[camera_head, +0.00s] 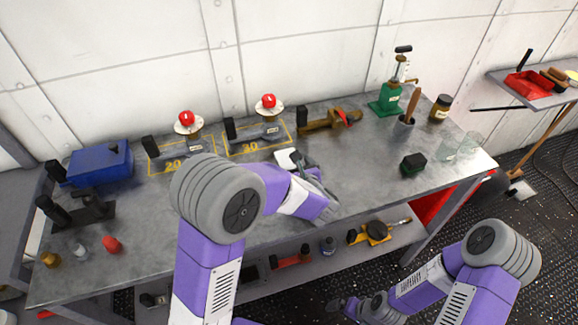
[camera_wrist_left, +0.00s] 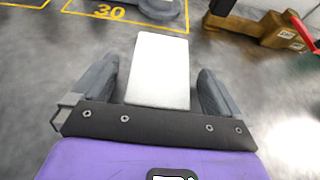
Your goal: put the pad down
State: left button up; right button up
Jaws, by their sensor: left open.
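The pad is a white rectangular block (camera_wrist_left: 158,72), seen in the left wrist view between the two fingers of my left gripper (camera_wrist_left: 158,90). The fingers stand open, with a narrow gap on each side of the pad. In the head view a bit of the white pad (camera_head: 286,159) shows over the middle of the grey bench (camera_head: 370,172), just beyond my left gripper (camera_head: 303,164). It appears to lie on the bench top; its underside is hidden. My right gripper (camera_head: 345,309) is low in front of the bench, dark and small, its jaws unclear.
Yellow outlines marked 20 and 30 (camera_head: 247,147) lie behind the pad, holding grey tools. A brown clamp-like tool (camera_head: 322,122) stands behind right, and a dark green block (camera_head: 413,164) to the right. A blue box (camera_head: 100,164) is at left. Bench around the pad is clear.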

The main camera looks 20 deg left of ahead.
aim_at(289, 167)
pick_arm(q)
jog(key=shift+c, duration=0.2)
jog(key=c, duration=1)
jog(key=shift+r, duration=0.1)
notch_tip(289, 167, up, 10)
jog(key=p, duration=0.4)
jog(key=shift+s+a+f, duration=0.2)
jog(key=shift+a, duration=0.1)
jog(key=s+f+m+h, duration=0.1)
jog(key=s, duration=0.1)
jog(key=s+a+f+m+t+h+p, duration=0.1)
jog(key=s, duration=0.1)
jog(key=s+a+f+m+h+p, duration=0.1)
jog(key=s+f, duration=0.1)
jog(key=shift+s, duration=0.3)
jog(key=shift+s+f+t, duration=0.25)
jog(key=shift+s+t, duration=0.05)
jog(key=shift+s, duration=0.05)
